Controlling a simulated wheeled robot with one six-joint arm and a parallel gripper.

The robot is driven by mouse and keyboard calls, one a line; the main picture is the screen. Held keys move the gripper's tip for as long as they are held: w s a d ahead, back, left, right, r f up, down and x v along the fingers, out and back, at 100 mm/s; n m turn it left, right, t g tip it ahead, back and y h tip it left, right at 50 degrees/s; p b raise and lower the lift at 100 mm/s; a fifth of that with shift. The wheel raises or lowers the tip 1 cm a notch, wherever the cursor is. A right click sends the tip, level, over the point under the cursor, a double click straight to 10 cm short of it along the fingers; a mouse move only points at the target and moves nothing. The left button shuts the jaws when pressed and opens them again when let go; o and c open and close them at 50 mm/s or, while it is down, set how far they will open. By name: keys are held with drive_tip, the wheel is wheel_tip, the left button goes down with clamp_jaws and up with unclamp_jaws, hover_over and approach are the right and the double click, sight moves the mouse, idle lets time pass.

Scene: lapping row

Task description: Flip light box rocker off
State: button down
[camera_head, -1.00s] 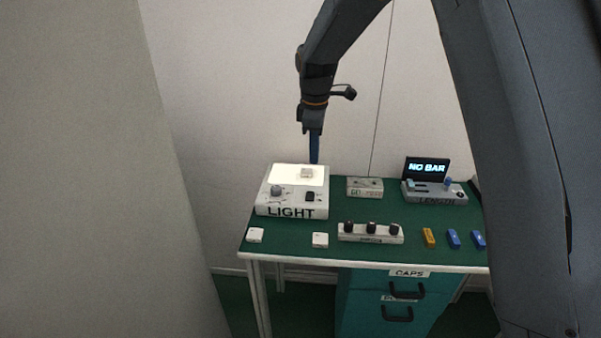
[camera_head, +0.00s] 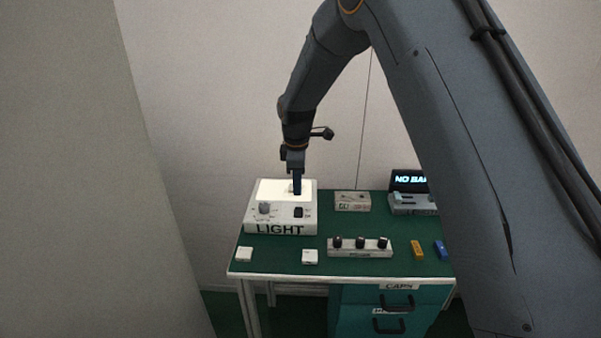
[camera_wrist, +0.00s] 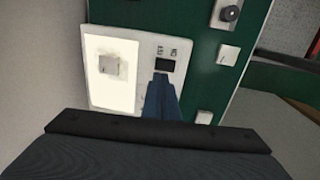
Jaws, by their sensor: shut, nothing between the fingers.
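The light box (camera_head: 270,228) stands at the left of the green table, a pale box marked LIGHT. Its top panel (camera_head: 270,189) glows white. A small pale square piece (camera_wrist: 109,66) lies on the lit panel (camera_wrist: 112,92).
White square pieces (camera_head: 244,254) (camera_head: 310,256) lie at the table's front. A strip with three black knobs (camera_head: 360,248) is right of them, then orange (camera_head: 417,250) and blue (camera_head: 441,250) pieces. A small box (camera_head: 352,201) and a display (camera_head: 408,181) stand behind.

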sight(298, 209)
drive_tip(key=f, duration=0.2)
drive_tip(key=f+p, duration=0.1)
drive_tip(key=f, duration=0.1)
drive_tip(key=f+p, duration=0.1)
drive_tip(key=f, duration=0.1)
drive_tip(key=shift+w+f, duration=0.25)
drive_tip(key=shift+w, duration=0.15)
drive_tip(key=shift+f, duration=0.15)
